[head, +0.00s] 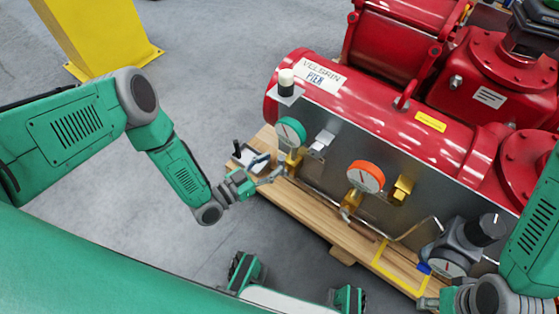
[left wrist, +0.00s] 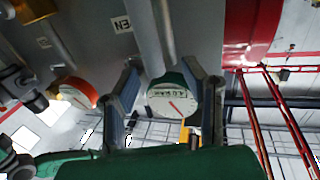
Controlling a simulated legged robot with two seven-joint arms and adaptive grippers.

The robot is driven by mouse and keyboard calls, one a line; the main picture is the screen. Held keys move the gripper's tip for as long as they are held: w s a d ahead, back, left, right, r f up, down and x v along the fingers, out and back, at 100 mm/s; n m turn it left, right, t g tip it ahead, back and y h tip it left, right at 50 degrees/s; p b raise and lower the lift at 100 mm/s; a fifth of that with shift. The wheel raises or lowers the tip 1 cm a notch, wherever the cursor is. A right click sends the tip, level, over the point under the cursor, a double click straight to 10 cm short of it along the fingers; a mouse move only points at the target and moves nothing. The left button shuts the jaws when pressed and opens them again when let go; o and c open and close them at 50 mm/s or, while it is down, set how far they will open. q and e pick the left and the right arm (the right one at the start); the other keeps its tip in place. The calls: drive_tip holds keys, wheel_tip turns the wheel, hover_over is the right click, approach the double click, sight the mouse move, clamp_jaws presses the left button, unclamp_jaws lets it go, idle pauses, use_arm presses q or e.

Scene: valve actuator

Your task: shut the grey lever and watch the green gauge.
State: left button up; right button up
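The green-rimmed gauge (head: 291,133) stands on a brass fitting at the left end of the grey panel in the head view. In the left wrist view its white dial (left wrist: 172,103) with a red needle shows between my fingers. A grey bar (left wrist: 150,38), probably the lever, runs to the top of that view; I cannot tell whether it touches a finger. My left gripper (head: 268,178) is just below and left of the gauge; its fingers (left wrist: 165,92) are apart. My right gripper (head: 430,301) is partly visible at the lower right; its fingers are unclear.
An orange gauge (head: 366,177) and a brass fitting (head: 403,188) are further right on the panel. A dark valve body with a black knob (head: 487,228) stands near my right arm. Red machinery (head: 400,105) is behind, on a wooden base (head: 325,222). A yellow post (head: 100,35) stands on open floor.

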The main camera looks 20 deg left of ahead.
sight(281, 157)
use_arm(q)
drive_tip(key=x, duration=0.3)
drive_tip(key=shift+d+b, duration=0.35)
drive_tip(key=shift+w+d+r, duration=0.1)
drive_tip(key=shift+d+r, duration=0.05)
drive_tip(key=shift+d, duration=0.15)
drive_tip(key=shift+a, duration=0.4)
clamp_jaws()
use_arm(e)
drive_tip(key=shift+d+f, duration=0.25)
drive_tip(key=shift+f, duration=0.35)
use_arm(q)
drive_tip(key=shift+d, duration=0.1)
use_arm(e)
drive_tip(key=shift+d, duration=0.15)
